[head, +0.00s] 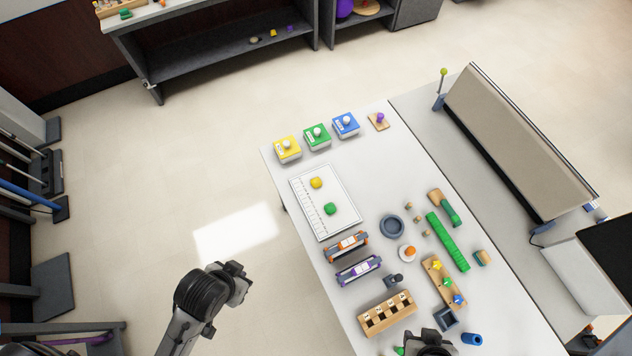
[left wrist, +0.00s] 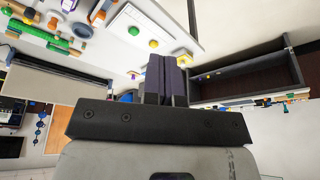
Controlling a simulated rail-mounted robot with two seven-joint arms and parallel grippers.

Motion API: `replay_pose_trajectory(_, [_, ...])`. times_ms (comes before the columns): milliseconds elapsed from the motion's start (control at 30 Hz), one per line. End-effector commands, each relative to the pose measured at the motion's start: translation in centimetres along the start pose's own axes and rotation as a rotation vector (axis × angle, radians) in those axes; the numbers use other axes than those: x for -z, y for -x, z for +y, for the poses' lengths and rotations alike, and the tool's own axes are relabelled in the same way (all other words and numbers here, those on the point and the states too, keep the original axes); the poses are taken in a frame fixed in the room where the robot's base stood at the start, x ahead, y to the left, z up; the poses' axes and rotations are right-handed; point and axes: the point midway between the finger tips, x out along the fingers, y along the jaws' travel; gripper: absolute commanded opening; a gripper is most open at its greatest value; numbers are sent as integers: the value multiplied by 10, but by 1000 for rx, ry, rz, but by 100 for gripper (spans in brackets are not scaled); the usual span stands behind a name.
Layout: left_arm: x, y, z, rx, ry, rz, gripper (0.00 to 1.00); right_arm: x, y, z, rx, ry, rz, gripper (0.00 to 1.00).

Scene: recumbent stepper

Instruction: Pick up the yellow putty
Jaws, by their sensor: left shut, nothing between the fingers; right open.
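The yellow putty (head: 316,183), a small round lump, sits on a white board (head: 347,226) with a printed strip, near the table's left edge. It also shows in the left wrist view (left wrist: 154,44). The green putty (head: 330,209) lies on the same board, just below it. My left gripper (head: 238,272) is off the table's left side, below and left of the board. In the left wrist view its dark fingers (left wrist: 165,78) are together and empty. My right gripper (head: 430,344) is at the bottom edge of the head view, partly cut off, open, far from the putty.
Yellow (head: 287,152), green (head: 317,140) and blue (head: 346,126) boxes stand beyond the board. Orange (head: 346,246) and purple (head: 358,270) bar devices lie just below it. A wooden block (head: 387,313) stands farther down. Open floor lies left of the table.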

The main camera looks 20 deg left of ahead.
Motion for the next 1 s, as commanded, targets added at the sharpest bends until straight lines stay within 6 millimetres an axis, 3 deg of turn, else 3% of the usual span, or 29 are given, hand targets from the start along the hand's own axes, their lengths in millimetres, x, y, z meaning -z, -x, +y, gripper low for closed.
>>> replay_pose_trajectory(433, [0, 0, 0, 0, 0, -1, 1, 1, 0, -2, 6, -8, 2, 43])
replay_pose_trajectory(1000, [0, 0, 0, 0, 0, -1, 56, 0, 0, 0, 0, 0, 1, 43])
